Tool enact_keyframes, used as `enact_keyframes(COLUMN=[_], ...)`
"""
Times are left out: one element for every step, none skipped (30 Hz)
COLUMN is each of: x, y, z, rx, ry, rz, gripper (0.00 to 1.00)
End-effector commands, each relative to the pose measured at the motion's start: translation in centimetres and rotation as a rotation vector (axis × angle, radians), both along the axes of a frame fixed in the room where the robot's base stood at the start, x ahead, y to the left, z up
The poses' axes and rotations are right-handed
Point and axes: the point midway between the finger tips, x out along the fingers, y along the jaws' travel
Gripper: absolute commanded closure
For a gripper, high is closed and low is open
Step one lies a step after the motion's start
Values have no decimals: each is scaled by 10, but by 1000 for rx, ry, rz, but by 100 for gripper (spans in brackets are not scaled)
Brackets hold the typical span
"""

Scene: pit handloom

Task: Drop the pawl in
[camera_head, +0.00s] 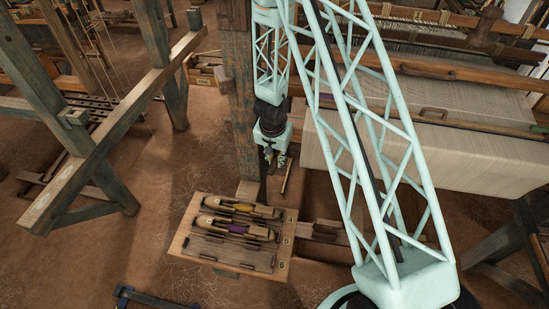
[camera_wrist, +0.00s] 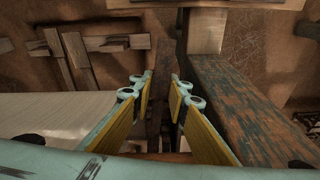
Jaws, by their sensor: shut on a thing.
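My gripper (camera_head: 273,158) hangs fingers-down beside an upright wooden post (camera_head: 240,100), above and behind the shuttle tray. In the wrist view my gripper (camera_wrist: 161,85) has its two yellow-padded fingers on either side of a narrow dark wooden piece (camera_wrist: 161,110), which I take to be the pawl. The gripper is shut on it, though the contact itself is partly hidden. In the head view a thin wooden stick (camera_head: 287,178) shows just below and right of the fingers. I cannot tell its lower end or what it joins. No ratchet is clearly visible.
A wooden tray (camera_head: 185,243) with shuttles, one yellow and one purple inside, stands in front of the gripper. The cloth roll (camera_head: 420,150) lies to the right. In the wrist view the worn post (camera_wrist: 235,105) stands close on the right.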

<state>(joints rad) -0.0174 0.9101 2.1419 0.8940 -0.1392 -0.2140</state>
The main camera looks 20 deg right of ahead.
Motion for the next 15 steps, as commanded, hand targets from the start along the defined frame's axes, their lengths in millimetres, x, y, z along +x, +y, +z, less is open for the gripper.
enact_keyframes(x=[2,1,1,0,0,-1,-1,-1,-2,-2,-2,-2,-2,-2,-2], y=[-1,-2,-3,-3,-3,-4,-4,-4,-5,-5,-5,-5,-5,-5,-5], z=[4,4,5,5,6,6,6,6,6,6,6,6,6,6,6], rx=[1,2,4,5,6,8,9,10,10,11,11,12,12,12,13], ry=[1,2,5,8,9,12,13,14,16,17,18,19,19,19,18], rz=[0,0,0,0,0,0,0,0,0,0,0,1,1,1,1], gripper=[100,100,100,100,100,100,100,100,100,100,100,100,100,100,100])
